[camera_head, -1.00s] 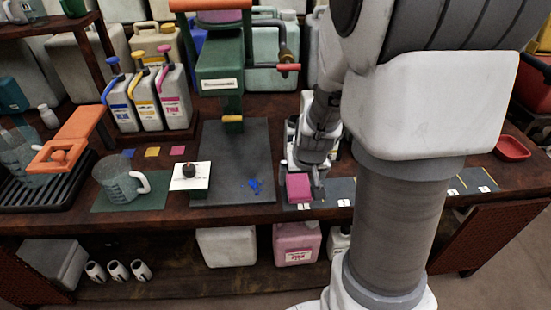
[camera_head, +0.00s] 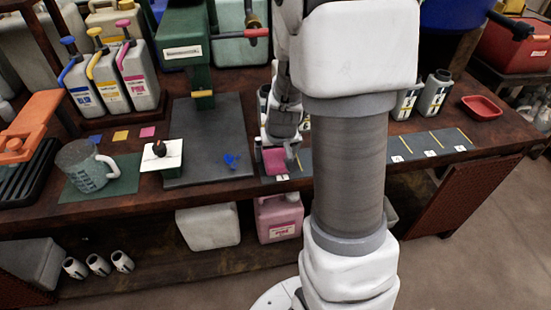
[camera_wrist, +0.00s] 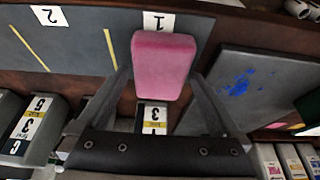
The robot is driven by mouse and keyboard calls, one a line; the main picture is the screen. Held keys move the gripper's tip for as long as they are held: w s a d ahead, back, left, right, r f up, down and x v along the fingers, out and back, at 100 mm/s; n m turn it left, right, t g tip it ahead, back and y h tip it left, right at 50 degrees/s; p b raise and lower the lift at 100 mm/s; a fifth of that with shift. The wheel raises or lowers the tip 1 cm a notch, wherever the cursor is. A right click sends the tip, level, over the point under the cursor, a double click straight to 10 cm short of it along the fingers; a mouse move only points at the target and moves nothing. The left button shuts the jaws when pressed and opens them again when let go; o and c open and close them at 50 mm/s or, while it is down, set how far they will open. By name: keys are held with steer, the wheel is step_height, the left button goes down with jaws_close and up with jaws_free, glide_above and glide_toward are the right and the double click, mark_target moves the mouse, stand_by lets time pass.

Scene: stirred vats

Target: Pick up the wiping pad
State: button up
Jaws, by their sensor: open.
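The wiping pad appears to be the pink block (camera_head: 275,161) on the dark strip by the "1" label at the bench's front edge. In the wrist view the pink block (camera_wrist: 163,66) shows large. My gripper (camera_head: 277,156) is above it, pointing down, fingers apart. In the wrist view the open gripper (camera_wrist: 160,88) has one finger on each side of the block's near end, with no clear grip. Whether the fingers touch it I cannot tell.
A dark board (camera_head: 207,150) with a blue smear lies left of the strip. A grey mug (camera_head: 85,165), a white card (camera_head: 161,157) with a dark knob, and jugs (camera_head: 138,75) stand further left. A red tray (camera_head: 482,107) and grey canisters (camera_head: 435,92) are at right.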

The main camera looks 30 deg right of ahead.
steer(key=shift+f+b, duration=0.25)
steer(key=shift+b, duration=0.05)
stand_by(0.4)
steer(key=c, duration=1.3)
steer(key=shift+r, duration=0.15)
